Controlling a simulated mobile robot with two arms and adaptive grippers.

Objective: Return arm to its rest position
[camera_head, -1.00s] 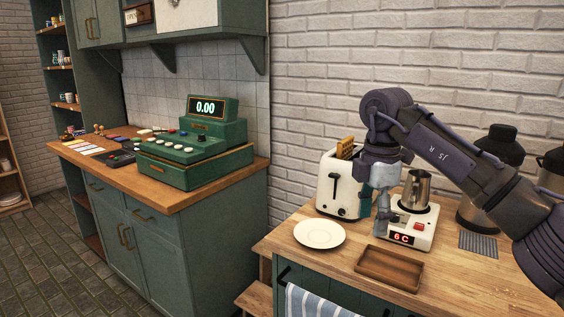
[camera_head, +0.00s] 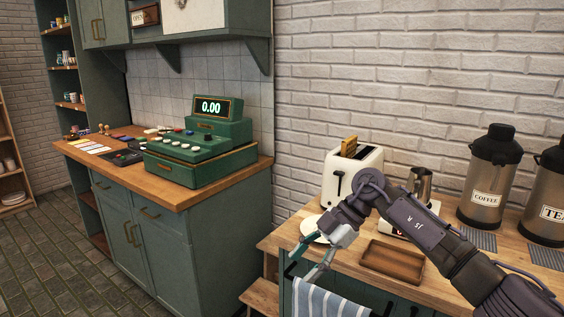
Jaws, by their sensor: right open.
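My right arm comes in from the lower right and bends down at its wrist. My right gripper (camera_head: 302,268) is open and empty, at the front edge of the wooden counter (camera_head: 440,293), above the striped towel (camera_head: 325,303). It covers part of the white plate (camera_head: 309,226). My left gripper is not in view.
A white toaster (camera_head: 345,172) with bread, a metal pitcher (camera_head: 420,184) on a partly hidden scale and a wooden tray (camera_head: 392,261) stand close to my right arm. Coffee (camera_head: 487,190) and tea (camera_head: 547,205) dispensers stand behind it. A green cash register (camera_head: 200,150) is on the left counter.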

